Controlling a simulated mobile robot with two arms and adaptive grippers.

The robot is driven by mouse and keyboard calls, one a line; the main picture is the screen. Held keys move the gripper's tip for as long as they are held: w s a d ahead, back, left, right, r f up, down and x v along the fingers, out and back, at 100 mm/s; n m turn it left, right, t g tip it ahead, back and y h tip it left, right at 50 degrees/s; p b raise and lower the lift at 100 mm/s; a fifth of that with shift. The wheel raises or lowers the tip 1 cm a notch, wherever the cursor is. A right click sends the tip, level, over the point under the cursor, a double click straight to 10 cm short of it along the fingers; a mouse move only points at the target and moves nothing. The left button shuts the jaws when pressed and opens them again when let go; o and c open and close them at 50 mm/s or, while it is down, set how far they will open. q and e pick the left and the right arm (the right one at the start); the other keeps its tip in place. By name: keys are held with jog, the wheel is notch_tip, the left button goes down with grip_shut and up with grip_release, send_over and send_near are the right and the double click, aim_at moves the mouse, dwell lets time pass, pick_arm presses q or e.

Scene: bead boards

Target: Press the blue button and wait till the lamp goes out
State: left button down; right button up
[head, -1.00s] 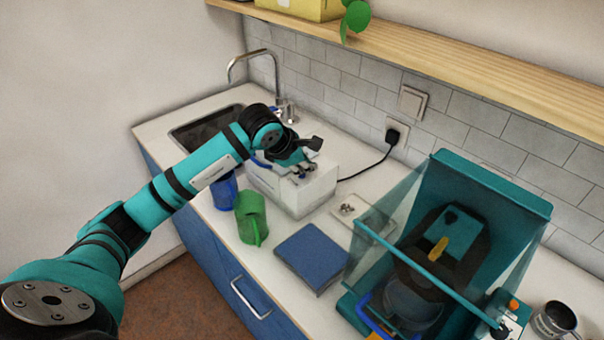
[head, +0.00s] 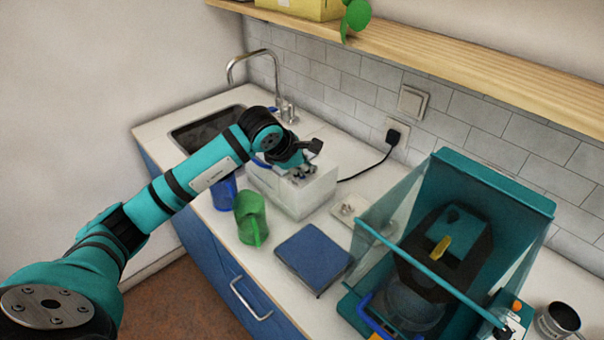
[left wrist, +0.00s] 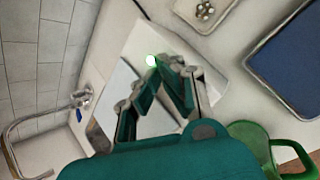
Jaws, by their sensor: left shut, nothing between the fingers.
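A white box (head: 300,198) stands on the counter beside the sink, with a black cable running to a wall socket. My left gripper (head: 304,173) is shut and empty, pointing down at the top of the box. In the left wrist view, the shut fingers (left wrist: 172,72) lie over the white box (left wrist: 142,42). Whether the fingertips touch the box is unclear. My right gripper is out of view.
A blue cup (head: 224,194) and a green jug (head: 250,222) stand left of the box, near the counter's front. A blue board (head: 312,258) lies right of them. A teal machine (head: 470,190) with a clear cover fills the right side. A shelf (head: 450,75) runs above.

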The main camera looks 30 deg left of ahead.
pick_arm(q)
jog(key=shift+r, duration=0.2)
jog(key=shift+r+p, duration=0.3)
jog(key=shift+r, duration=0.35)
notch_tip(320, 180, up, 5)
jog(key=shift+p, duration=1.25)
